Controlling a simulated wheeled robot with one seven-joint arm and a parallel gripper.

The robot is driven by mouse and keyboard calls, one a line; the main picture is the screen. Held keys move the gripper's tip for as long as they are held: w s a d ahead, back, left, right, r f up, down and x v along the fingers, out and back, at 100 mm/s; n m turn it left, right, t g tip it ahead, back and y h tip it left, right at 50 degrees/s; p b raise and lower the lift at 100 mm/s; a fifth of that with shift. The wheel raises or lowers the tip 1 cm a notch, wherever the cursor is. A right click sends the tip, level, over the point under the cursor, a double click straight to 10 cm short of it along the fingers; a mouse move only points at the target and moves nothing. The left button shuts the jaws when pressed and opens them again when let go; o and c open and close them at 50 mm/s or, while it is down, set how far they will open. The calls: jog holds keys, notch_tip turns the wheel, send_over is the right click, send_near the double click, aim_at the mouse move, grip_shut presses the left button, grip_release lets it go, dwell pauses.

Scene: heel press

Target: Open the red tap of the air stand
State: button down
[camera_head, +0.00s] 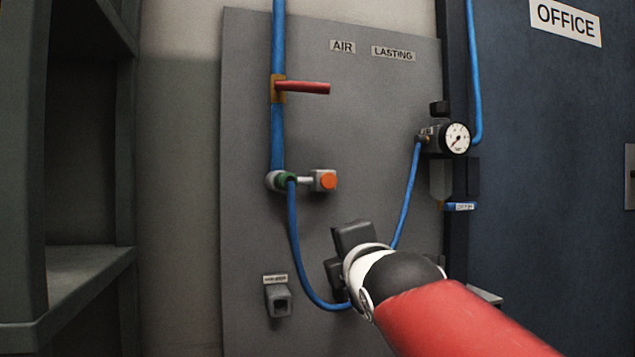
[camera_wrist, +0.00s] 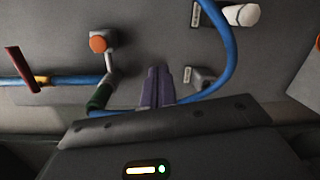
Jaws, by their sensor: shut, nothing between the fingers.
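The red tap (camera_head: 305,87) is a red lever on a brass body on the vertical blue air pipe, high on the grey panel. Its lever points right, straight across the pipe. In the wrist view the red lever (camera_wrist: 22,69) is at the far left, crosswise to the pipe. My gripper (camera_head: 345,250) is low in front of the panel, below and right of the tap and well apart from it. Its fingertips are hard to make out in the head view. In the wrist view the fingers of my gripper (camera_wrist: 158,75) are together and empty.
Below the tap are a green-collared fitting and an orange button (camera_head: 327,180). A blue hose (camera_head: 295,250) loops down behind my gripper. A gauge (camera_head: 456,138) is at right, a small grey box (camera_head: 278,299) low left. A dark shelf (camera_head: 90,285) stands left. The panel around the lever is clear.

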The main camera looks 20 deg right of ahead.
aim_at(301, 87)
notch_tip(301, 87, up, 16)
jog(key=w+a+n+t+y+b, duration=0.1)
jog(key=n+t+b, duration=0.3)
jog(key=n, duration=1.2)
jog(key=t+y, duration=0.1)
jog(key=t, duration=0.2)
jog(key=shift+w, duration=0.3)
jog(key=shift+w+r, duration=0.1)
jog(key=w+r+p, duration=0.5)
jog(key=w+r, duration=0.4)
jog(key=shift+r, duration=0.2)
jog(key=shift+n, duration=0.3)
